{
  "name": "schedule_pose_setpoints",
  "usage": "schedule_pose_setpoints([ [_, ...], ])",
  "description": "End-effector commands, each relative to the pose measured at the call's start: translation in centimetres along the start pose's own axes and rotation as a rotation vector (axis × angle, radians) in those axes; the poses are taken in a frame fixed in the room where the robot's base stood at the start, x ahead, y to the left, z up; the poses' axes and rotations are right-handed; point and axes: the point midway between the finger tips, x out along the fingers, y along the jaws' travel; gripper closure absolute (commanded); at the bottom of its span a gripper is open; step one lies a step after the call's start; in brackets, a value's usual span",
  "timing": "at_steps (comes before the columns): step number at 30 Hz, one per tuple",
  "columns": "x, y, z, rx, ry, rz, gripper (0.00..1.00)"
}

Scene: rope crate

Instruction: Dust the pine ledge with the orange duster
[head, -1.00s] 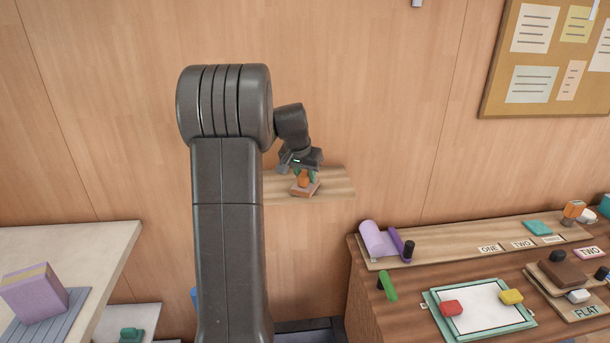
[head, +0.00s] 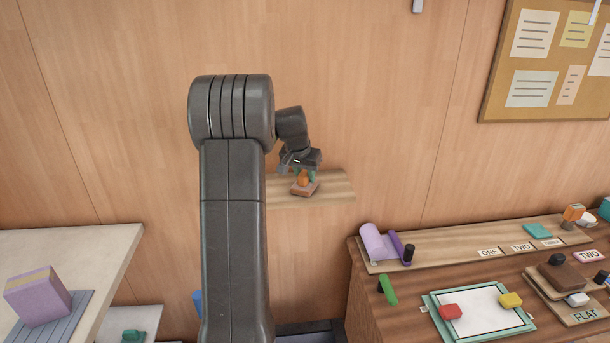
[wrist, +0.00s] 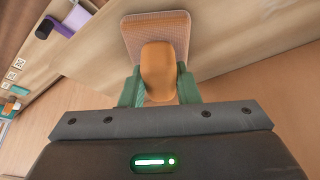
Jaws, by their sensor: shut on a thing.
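The orange duster (head: 303,180) has an orange handle on a flat brown base, and its base rests on or just above the pine ledge (head: 335,185); I cannot tell which. The ledge is a pale wooden shelf on the wall, partly hidden behind my arm. My gripper (head: 304,174) is over the ledge, shut on the duster's handle. In the wrist view the green fingers of my gripper (wrist: 160,88) stand on either side of the orange handle of the duster (wrist: 158,68), with the brown base beyond it. The ledge (wrist: 215,35) shows behind the base.
A wooden desk (head: 395,295) at right holds a purple roll (head: 378,243), a green marker (head: 387,290) and a white board with red and yellow blocks. A pale counter (head: 100,245) with a purple box (head: 38,298) stands at left. The ledge's right end is clear.

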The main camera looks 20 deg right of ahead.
Motion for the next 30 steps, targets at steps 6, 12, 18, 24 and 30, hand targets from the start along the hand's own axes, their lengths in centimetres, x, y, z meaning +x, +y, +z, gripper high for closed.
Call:
schedule_pose_setpoints([
  [6, -0.1, 0.7, 1.4, 0.000, -0.007, 0.002, 0.98],
  [12, -0.7, 1.4, 2.3, 0.000, -0.007, 0.002, 0.98],
  [18, -0.9, 1.5, 2.4, 0.000, -0.007, 0.002, 0.98],
  [24, -0.9, 1.5, 2.3, 0.000, -0.006, 0.002, 0.98],
  [30, -0.6, 1.6, 1.4, 0.000, -0.007, 0.003, 0.98],
])
